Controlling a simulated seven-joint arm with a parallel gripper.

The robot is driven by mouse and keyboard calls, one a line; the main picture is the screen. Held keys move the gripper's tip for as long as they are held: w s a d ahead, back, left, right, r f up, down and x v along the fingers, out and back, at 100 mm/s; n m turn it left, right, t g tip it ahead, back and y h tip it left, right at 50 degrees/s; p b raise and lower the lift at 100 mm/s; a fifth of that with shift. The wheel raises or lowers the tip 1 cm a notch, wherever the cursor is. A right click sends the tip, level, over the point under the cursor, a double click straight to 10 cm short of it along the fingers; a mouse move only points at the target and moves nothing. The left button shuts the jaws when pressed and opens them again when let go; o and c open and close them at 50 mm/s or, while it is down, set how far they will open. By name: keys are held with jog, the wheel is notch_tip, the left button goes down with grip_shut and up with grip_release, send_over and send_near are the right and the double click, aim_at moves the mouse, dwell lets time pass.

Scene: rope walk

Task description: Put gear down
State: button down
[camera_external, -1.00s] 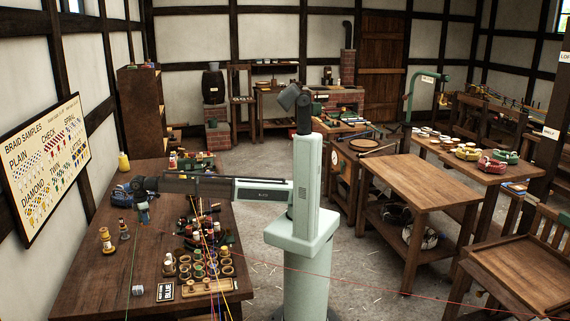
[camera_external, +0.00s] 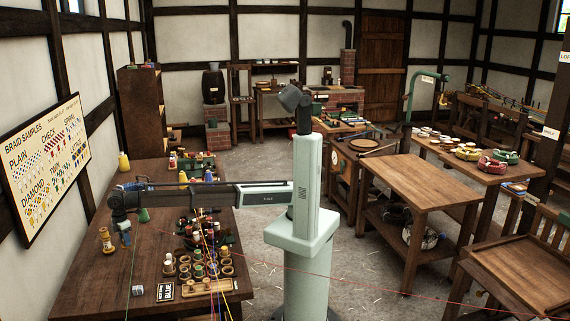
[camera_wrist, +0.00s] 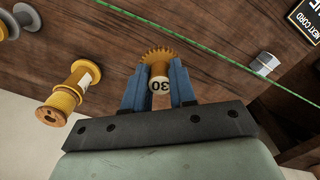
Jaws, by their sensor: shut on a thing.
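My gripper (camera_wrist: 158,78) is shut on a brass toothed gear (camera_wrist: 156,54) in the wrist view. A pale hub marked "30" (camera_wrist: 160,85) sits between the two blue fingers, with the gear's toothed rim beyond it. In the external view my gripper (camera_external: 126,238) hangs over the left part of the long wooden workbench (camera_external: 105,275). The gear is too small to make out there. Whether it touches the bench top, I cannot tell.
A yellow-flanged spool (camera_wrist: 72,90) lies left of the gear in the wrist view. Several pots and bobbins (camera_external: 200,262) crowd the bench to the right.

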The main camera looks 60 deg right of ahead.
jog(key=w+a+m, duration=0.2)
jog(key=a, duration=0.4)
jog(key=shift+w+a+f+m, duration=0.1)
jog(key=shift+f+m, duration=0.6)
jog(key=shift+f, duration=1.7)
jog(key=shift+a+f+m, duration=0.1)
jog(key=shift+f+m, duration=0.6)
jog(key=shift+f, duration=1.65)
jog(key=shift+f, duration=0.1)
jog(key=c, duration=0.9)
grip_release()
notch_tip(320, 180, up, 12)
jog(key=shift+r, duration=0.15)
